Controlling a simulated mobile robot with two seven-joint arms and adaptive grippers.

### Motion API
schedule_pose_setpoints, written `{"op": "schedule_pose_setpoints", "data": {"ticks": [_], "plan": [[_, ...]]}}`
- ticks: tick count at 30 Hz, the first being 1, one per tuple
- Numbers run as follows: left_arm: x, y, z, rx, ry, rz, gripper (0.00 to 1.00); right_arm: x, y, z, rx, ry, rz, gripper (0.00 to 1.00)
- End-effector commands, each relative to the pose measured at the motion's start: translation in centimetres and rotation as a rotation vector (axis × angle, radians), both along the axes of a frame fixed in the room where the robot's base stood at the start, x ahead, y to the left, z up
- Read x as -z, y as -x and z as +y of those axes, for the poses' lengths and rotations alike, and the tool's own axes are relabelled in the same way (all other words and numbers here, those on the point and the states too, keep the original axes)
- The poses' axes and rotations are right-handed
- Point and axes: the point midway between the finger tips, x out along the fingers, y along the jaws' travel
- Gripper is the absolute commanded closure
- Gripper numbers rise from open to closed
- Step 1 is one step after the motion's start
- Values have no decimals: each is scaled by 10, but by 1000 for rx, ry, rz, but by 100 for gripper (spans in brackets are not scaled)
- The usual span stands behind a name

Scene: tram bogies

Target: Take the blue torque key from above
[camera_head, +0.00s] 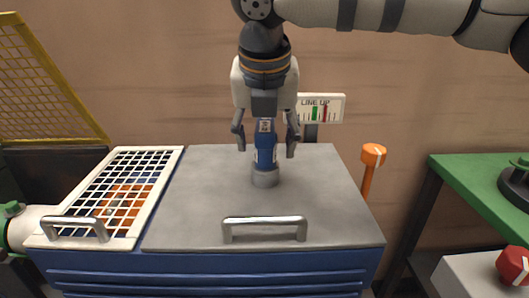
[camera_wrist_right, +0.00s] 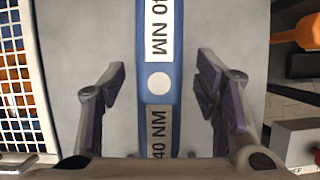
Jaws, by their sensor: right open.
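The blue torque key (camera_head: 265,158) stands upright on the grey lid of the blue cabinet, with a grey round foot at its base. My left gripper is not in view.
A white grid cover (camera_head: 165,172) with a handle lies left of the grey lid (camera_head: 325,200). The lid's front handle (camera_head: 264,221) stands up. A "LINE UP" sign (camera_head: 336,108) is behind, an orange knob (camera_head: 373,154) to the right, and a green table (camera_head: 480,180) further right.

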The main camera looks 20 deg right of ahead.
Motion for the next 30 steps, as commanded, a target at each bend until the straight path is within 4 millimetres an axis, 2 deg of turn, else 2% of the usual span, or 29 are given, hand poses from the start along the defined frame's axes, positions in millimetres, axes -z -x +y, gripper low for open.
{"op": "schedule_pose_setpoints", "data": {"ticks": [1,7,12,14,15,23,26,28,30], "plan": [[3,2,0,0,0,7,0,9,-3,-1,-1,0,4,43],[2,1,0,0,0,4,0,8,-3,-1,-1,0,-1,46],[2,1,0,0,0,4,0,7,-3,-1,-1,0,-1,84],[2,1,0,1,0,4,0,8,-3,-1,-1,0,-1,98],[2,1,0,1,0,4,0,8,-3,-1,-1,0,-1,100],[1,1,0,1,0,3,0,5,-3,-1,0,0,-3,100],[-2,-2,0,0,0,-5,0,-10,-3,-1,0,0,-7,100],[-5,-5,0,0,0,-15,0,-30,-3,0,0,-1,-12,100],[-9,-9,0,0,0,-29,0,-49,11,8,-4,1,-14,100]]}}
